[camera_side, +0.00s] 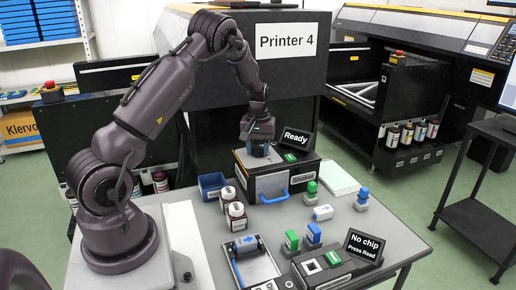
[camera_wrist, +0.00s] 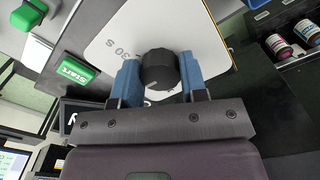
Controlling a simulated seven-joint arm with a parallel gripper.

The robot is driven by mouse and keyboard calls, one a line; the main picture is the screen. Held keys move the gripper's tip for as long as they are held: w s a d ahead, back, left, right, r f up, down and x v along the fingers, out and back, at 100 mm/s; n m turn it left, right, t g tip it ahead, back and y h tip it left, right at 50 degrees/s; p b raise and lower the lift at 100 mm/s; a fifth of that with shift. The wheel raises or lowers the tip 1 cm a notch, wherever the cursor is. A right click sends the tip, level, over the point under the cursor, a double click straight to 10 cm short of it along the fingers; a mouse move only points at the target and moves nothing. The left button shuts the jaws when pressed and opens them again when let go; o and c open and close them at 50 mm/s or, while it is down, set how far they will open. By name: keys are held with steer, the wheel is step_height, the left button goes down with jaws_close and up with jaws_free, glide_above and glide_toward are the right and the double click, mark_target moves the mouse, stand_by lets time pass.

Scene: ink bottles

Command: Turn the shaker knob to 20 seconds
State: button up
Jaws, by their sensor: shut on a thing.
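The shaker (camera_side: 303,169) is a dark box with a pale front door and a blue handle (camera_side: 273,197). My gripper (camera_side: 258,150) points down onto its top, and the arm hides the knob in the side view. In the wrist view the black round knob (camera_wrist: 160,66) sits on a white dial plate (camera_wrist: 125,40). My gripper's blue fingers (camera_wrist: 159,80) are shut on the knob from both sides. A "30 s" mark (camera_wrist: 133,47) shows on the plate; the other marks are mostly hidden. I cannot tell which mark the knob points at.
A green Start button (camera_wrist: 73,69) is beside the dial. A screen reading "Ready" (camera_side: 296,138) stands behind the shaker. Ink bottles (camera_side: 236,215), a blue bin (camera_side: 211,185), a scale (camera_side: 248,262) and a chip reader reading "No chip" (camera_side: 365,247) share the table.

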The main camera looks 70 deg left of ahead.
mark_target(258, 149)
steer(key=shift+n, duration=0.3)
steer(key=o, duration=0.9)
step_height(258, 149, up, 13)
steer(key=shift+r, duration=0.1)
stand_by(0.5)
